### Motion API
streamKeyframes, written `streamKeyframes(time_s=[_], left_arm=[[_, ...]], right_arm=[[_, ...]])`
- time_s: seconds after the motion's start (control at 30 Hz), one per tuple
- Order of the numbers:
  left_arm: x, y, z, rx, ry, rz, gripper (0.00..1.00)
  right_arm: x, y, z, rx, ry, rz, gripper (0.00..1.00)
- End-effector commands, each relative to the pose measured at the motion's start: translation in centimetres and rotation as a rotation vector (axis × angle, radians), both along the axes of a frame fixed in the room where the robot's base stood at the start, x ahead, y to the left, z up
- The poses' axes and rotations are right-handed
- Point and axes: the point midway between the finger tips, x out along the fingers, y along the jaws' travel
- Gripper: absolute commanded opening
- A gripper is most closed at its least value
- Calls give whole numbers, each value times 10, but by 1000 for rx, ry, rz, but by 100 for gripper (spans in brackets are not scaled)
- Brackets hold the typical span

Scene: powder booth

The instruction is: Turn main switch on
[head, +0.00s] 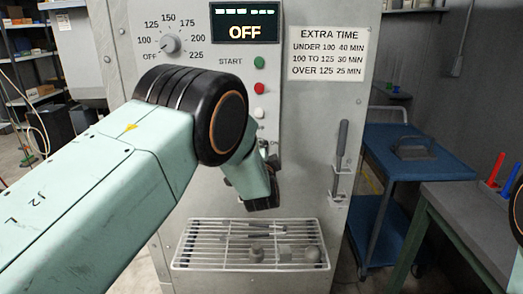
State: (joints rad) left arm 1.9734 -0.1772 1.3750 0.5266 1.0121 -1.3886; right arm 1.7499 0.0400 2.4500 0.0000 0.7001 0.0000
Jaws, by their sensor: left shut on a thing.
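The grey control cabinet (325,130) stands in front of me. Its display (245,23) reads OFF. My left arm reaches across from the left, and its wrist hides part of the panel below the white button. My left gripper (269,158) is at the panel there, shut on the main switch, which is mostly hidden by the gripper and wrist. Parts of small labels show beside it, one reading ON. The switch's exact position cannot be made out. My right gripper is out of view; only a bit of that arm shows at the right edge.
A temperature dial (171,44), a green start button (260,62), a red button (260,88) and a door handle (341,150) are on the cabinet. A wire rack (200,262) with small parts juts out below. A blue cart (440,166) and a workbench (470,215) stand right.

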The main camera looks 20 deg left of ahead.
Motion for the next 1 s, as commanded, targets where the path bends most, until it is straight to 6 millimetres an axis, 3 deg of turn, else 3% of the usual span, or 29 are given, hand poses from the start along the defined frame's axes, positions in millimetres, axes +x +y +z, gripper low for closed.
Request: streamKeyframes(time_s=[0.5,1.0], left_arm=[[0,3,-2,330,95,7,0],[0,3,0,402,113,10,0]], right_arm=[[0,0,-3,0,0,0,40],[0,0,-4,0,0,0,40]])
